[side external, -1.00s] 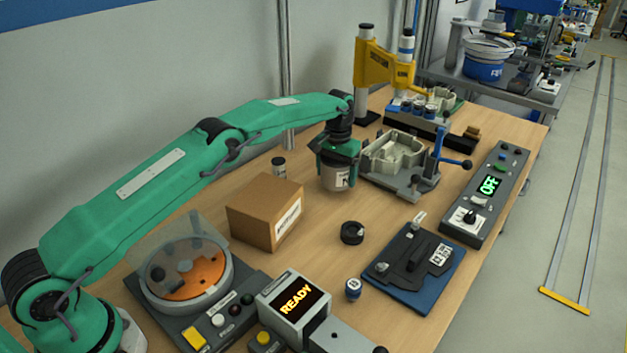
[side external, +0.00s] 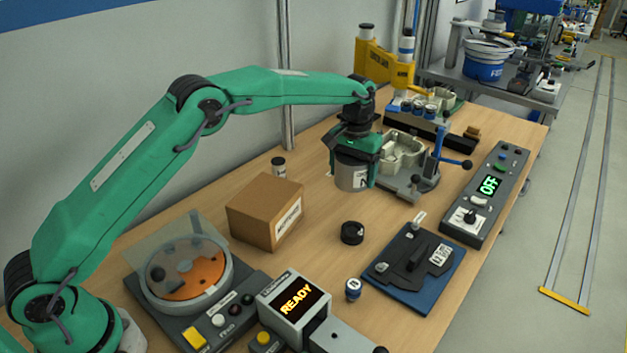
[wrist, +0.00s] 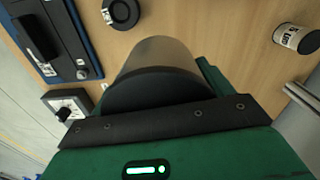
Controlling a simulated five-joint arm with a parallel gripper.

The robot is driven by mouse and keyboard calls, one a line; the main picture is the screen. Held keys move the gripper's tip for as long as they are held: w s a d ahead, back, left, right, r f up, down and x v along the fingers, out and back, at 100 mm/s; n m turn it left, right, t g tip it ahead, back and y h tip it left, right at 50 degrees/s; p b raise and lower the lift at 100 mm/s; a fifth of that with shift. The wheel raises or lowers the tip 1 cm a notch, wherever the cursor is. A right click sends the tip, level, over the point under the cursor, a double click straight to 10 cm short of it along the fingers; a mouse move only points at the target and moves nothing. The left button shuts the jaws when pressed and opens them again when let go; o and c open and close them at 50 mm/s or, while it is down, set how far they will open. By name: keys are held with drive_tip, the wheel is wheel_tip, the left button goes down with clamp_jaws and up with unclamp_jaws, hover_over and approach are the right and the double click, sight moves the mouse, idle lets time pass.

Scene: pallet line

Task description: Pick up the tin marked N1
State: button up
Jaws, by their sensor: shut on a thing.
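My gripper (side external: 356,150) is shut on a grey tin (side external: 346,179) and holds it upright by its upper part. The tin has a white label with a dark mark, partly turned away, so I cannot read it in full. It appears to hang a little above the wooden table. In the wrist view the same tin (wrist: 160,58) fills the space beyond the dark jaw pad, its label out of sight.
A cardboard box (side external: 265,212) stands left of the tin, with a small labelled tin (side external: 279,168) behind it. A grey fixture (side external: 412,178) stands close on the right. A black ring-shaped item (side external: 352,233) lies in front. Bare table lies between.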

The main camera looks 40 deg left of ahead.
drive_tip(key=shift+s+d+r, duration=0.4)
drive_tip(key=shift+d+r, duration=0.15)
drive_tip(key=shift+d, duration=0.1)
drive_tip(key=shift+s+r, duration=0.1)
